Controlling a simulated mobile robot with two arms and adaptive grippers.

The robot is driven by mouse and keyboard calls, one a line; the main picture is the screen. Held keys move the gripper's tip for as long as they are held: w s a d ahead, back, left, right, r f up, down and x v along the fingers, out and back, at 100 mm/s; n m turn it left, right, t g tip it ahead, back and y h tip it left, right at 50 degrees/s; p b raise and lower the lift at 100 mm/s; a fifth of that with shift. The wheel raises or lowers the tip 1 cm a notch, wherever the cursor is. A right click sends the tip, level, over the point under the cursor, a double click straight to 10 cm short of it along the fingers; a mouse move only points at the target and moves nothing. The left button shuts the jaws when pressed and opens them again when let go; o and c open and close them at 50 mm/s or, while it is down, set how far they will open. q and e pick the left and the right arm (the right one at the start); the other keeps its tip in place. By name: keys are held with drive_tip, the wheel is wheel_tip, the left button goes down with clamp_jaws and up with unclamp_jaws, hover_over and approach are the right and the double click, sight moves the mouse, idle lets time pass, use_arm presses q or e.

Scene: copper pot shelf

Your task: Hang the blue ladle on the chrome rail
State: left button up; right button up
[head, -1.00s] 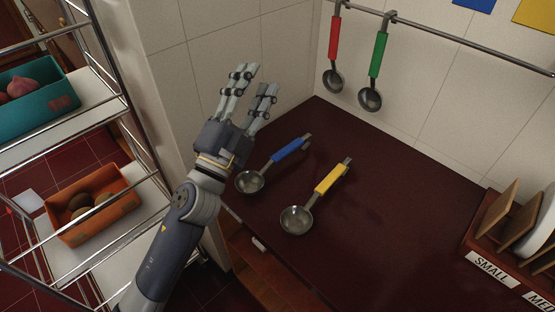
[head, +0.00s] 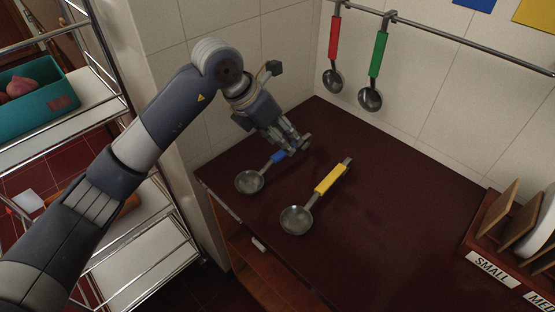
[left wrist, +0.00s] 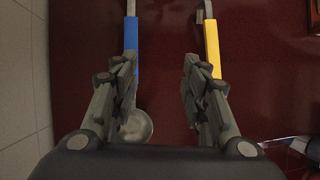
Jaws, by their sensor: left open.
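The blue ladle (head: 279,157) lies on the dark red counter, its bowl toward the front left; its handle also shows in the left wrist view (left wrist: 130,38). My left gripper (head: 297,143) points down over its handle end and hides part of the handle. In the left wrist view the fingers (left wrist: 161,62) are spread with nothing between them; the blue handle runs by the left finger, which partly covers the ladle. I cannot tell whether they touch. The chrome rail (head: 455,37) runs along the tiled wall, with a red ladle (head: 334,38) and a green ladle (head: 379,55) hanging from it.
A yellow ladle (head: 328,180) lies on the counter (head: 400,230) right of the blue one. A wooden rack (head: 470,243) labelled SMALL stands at the right. A chrome cart with a teal bin (head: 62,103) is at the left. The counter's middle is clear.

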use_arm(q)
drive_tip(key=w+a+y, duration=0.1)
drive_tip(key=a+y, duration=0.1)
drive_tip(key=a, duration=0.2)
hover_over(277, 155)
drive_tip(key=a, duration=0.1)
drive_tip(key=f, duration=0.3)
drive_tip(key=f+p, duration=0.1)
drive_tip(key=shift+s+a+f, duration=0.15)
drive_tip(key=shift+s+f, duration=0.1)
drive_tip(key=shift+s, duration=0.1)
drive_tip(key=x, duration=0.1)
drive_tip(key=p+x, duration=0.1)
drive_tip(key=x, duration=0.2)
drive_tip(key=shift+s+f, duration=0.3)
drive_tip(key=shift+f, duration=0.2)
drive_tip(key=shift+w+f, duration=0.15)
drive_tip(key=shift+f, duration=0.2)
drive_tip(key=shift+c, duration=0.6)
clamp_jaws()
